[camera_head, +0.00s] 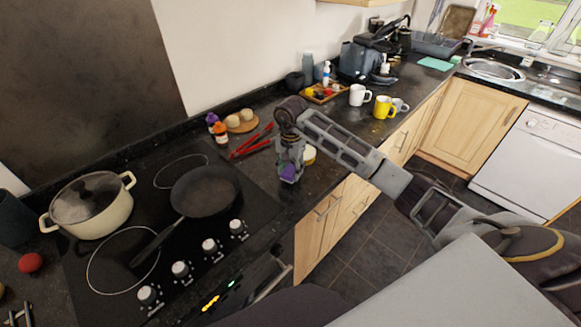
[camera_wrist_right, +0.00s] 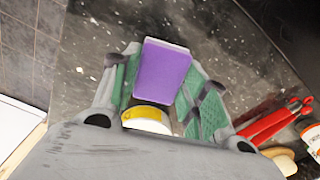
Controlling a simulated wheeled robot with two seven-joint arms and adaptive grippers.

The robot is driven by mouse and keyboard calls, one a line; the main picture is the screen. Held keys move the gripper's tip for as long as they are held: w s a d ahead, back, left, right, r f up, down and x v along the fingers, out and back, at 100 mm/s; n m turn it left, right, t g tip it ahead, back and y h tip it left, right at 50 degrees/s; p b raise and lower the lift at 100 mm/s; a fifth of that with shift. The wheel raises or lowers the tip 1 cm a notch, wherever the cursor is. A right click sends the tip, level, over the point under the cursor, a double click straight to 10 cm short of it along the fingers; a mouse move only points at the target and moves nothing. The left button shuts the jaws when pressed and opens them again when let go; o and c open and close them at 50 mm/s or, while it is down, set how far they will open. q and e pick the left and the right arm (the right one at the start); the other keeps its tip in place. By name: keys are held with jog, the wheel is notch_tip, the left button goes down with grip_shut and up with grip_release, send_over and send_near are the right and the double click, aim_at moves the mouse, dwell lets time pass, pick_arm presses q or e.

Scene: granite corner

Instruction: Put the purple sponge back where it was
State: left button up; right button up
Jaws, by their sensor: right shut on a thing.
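The purple sponge (camera_head: 288,173) is between the fingers of my right gripper (camera_head: 290,170), over the dark counter just right of the hob. In the right wrist view the sponge (camera_wrist_right: 161,70) is a purple block with the green-padded fingers of the right gripper (camera_wrist_right: 158,85) on both sides, shut on it. I cannot tell whether its underside touches the counter. My left gripper is not seen; a bit of dark metal at the lower left edge of the head view is unclear.
A yellow-and-white round tub (camera_wrist_right: 147,118) stands close by the sponge; it also shows in the head view (camera_head: 309,155). Red tongs (camera_head: 250,143) lie left of my gripper. A dark pan (camera_head: 205,190) sits on the hob. Mugs (camera_head: 384,107) stand farther back. The counter front edge is near.

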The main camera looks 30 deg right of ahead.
jog(key=shift+f, duration=0.6)
jog(key=o, duration=0.8)
jog(key=shift+o, duration=0.2)
jog(key=o, duration=0.7)
jog(key=shift+r, duration=0.2)
jog(key=shift+r+p, duration=1.85)
jog(key=shift+r, duration=2.5)
jog(key=shift+f, duration=0.1)
